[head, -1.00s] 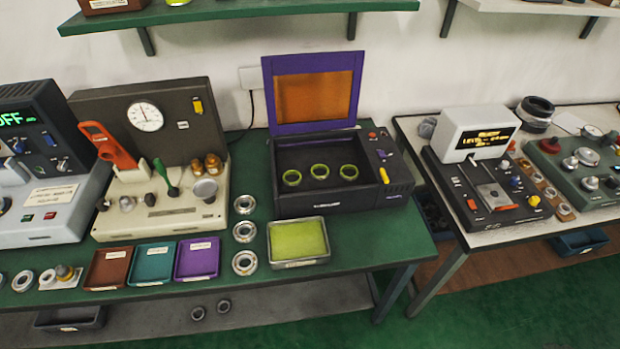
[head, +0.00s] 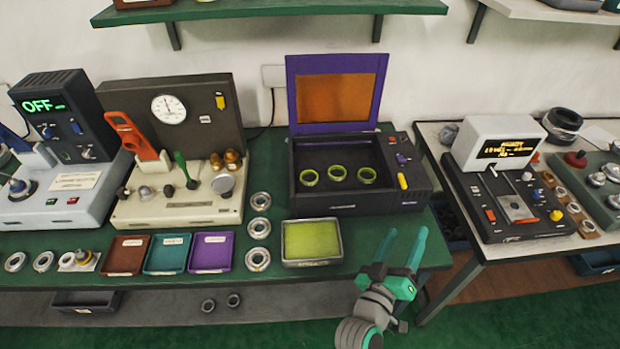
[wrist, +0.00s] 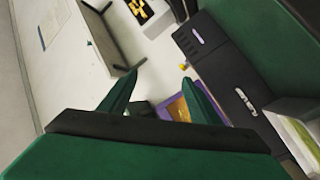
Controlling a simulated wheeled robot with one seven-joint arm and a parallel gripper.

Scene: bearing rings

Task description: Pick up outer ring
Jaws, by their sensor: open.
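Three metallic rings, (head: 261,200), (head: 260,228) and (head: 258,260), lie in a column on the green table left of the box. More metallic rings lie at the far left (head: 15,262). Which one is the outer ring I cannot tell. My gripper (head: 403,246) is open and empty, in front of the box at its right. It also shows in the wrist view (wrist: 158,84), where no ring is visible.
A tray with a yellow-green pad (head: 313,262) stands before the box. Brown, teal and purple trays (head: 212,270) stand left of the metallic rings. A press-like station with a gauge (head: 168,109) stands behind them. A second table (head: 470,245) with devices is at the right.

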